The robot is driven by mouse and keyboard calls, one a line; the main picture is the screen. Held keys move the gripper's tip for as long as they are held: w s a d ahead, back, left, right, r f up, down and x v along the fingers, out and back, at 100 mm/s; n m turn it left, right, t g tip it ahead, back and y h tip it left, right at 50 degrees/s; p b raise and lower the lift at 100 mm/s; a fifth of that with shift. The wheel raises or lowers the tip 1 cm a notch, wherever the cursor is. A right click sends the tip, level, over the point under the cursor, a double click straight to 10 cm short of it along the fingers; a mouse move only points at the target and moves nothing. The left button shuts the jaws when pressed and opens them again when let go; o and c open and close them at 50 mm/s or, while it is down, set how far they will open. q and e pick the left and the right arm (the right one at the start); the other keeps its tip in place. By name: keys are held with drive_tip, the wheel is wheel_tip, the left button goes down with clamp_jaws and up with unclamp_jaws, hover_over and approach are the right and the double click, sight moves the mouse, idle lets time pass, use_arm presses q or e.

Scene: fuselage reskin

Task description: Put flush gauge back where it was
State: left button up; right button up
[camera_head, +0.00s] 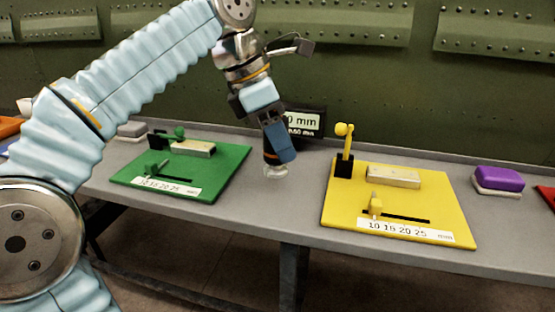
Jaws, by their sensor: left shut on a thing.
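My left gripper (278,142) points down over the grey bench, between the green board and the yellow board. It is shut on a small gauge (274,169), which I take to be the flush gauge. The gauge has a dark body and a pale, clear-looking foot. The fingers hide most of its upper part. Its foot is at or just above the bench top; I cannot tell if it touches. A dark display (305,122) with a lit "mm" reading stands right behind the gripper, partly hidden by it. My right gripper is not in view.
A purple and white block (498,180) lies at the right. The grey bench (245,212) is bare between the boards. A green riveted panel (400,90) rises behind.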

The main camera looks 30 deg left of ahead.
sight(278, 160)
use_arm(q)
drive_tip(key=shift+w+a+f, duration=0.15)
drive_tip(key=shift+w+f, duration=0.05)
drive_tip(key=shift+f, duration=0.15)
drive_tip(key=f, duration=0.1)
drive_tip(key=f+b, duration=0.1)
drive_tip(key=w+a+f, duration=0.1)
drive_tip(key=f, duration=0.1)
drive_tip(key=shift+f, duration=0.25)
drive_tip(key=shift+s, duration=0.1)
drive_tip(key=shift+f, duration=0.1)
drive_tip(key=o, duration=1.3)
